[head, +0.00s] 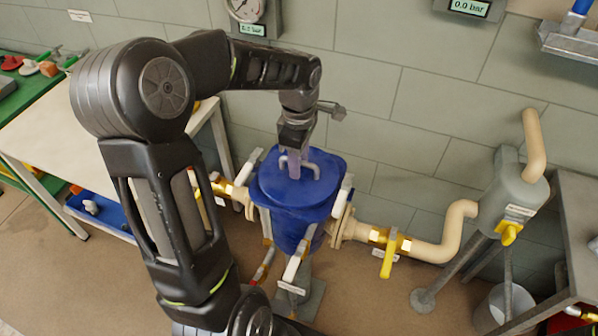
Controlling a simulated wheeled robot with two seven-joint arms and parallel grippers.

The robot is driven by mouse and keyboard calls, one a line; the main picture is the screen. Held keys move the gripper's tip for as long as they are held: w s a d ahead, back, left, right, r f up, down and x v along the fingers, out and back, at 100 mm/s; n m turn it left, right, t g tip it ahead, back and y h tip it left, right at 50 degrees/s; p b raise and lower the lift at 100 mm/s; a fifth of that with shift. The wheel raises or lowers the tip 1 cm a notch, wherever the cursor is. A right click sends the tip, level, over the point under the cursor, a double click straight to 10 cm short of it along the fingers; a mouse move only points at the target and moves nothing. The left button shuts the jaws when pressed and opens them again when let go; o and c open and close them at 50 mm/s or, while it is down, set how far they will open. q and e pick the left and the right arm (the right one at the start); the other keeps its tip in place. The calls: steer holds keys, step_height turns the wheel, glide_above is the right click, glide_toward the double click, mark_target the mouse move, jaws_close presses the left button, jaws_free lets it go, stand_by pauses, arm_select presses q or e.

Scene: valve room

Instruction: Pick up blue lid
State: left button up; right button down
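The blue lid (270,185) sits on top of a blue vessel (290,228) in the middle of the head view. A pale grey bar handle (313,168) stands up from the lid. My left arm comes in from the left and bends over the vessel. My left gripper (294,165) points down at the handle, with its fingers at or just around it. Whether the fingers are closed on the handle is too small to tell. Part of the handle is hidden behind the fingers. My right gripper is not in view.
White-handled clamps (343,196) stand around the vessel's rim. Beige pipes with a yellow valve handle (391,254) run right to a grey tank (515,190). A white table (50,130) is at left, a metal table (580,210) at right. The tiled wall is close behind.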

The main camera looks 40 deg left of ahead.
arm_select(q)
steer(key=shift+f, duration=0.3)
stand_by(0.4)
jaws_close()
steer(key=shift+r, duration=0.1)
stand_by(1.1)
